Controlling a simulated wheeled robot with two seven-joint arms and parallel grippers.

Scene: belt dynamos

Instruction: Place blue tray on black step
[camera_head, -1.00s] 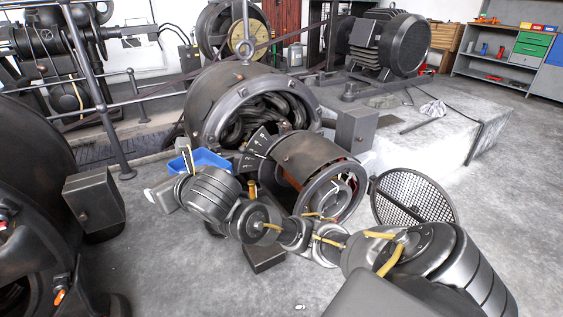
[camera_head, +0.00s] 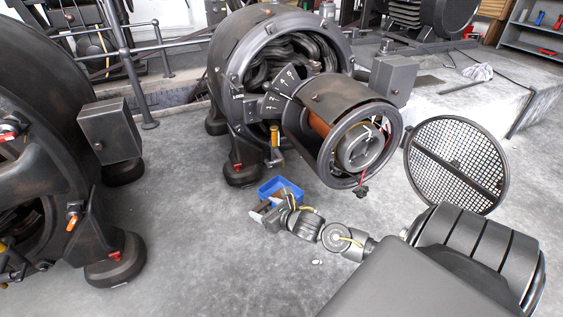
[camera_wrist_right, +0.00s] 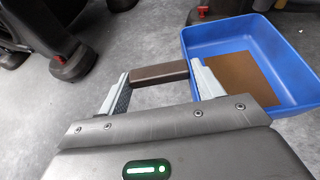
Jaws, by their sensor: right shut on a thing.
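The blue tray (camera_head: 283,188) is low in front of the large dynamo in the head view. In the right wrist view the blue tray (camera_wrist_right: 250,55) fills the upper right and has a brown flat area inside. My right gripper (camera_head: 272,208) is at the tray's near left side. In the wrist view the right gripper (camera_wrist_right: 162,80) has its fingers apart, shut on a brown bar (camera_wrist_right: 160,73) at the tray's left side, apparently its handle. I cannot make out the black step; my arm may hide it. The left gripper is not in view.
The large dynamo (camera_head: 222,75) with its open cylinder (camera_head: 325,120) stands behind the tray. A round mesh cover (camera_head: 457,160) is at the right. Another machine (camera_head: 45,110) stands at the left. Grey floor (camera_head: 190,240) is free between them.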

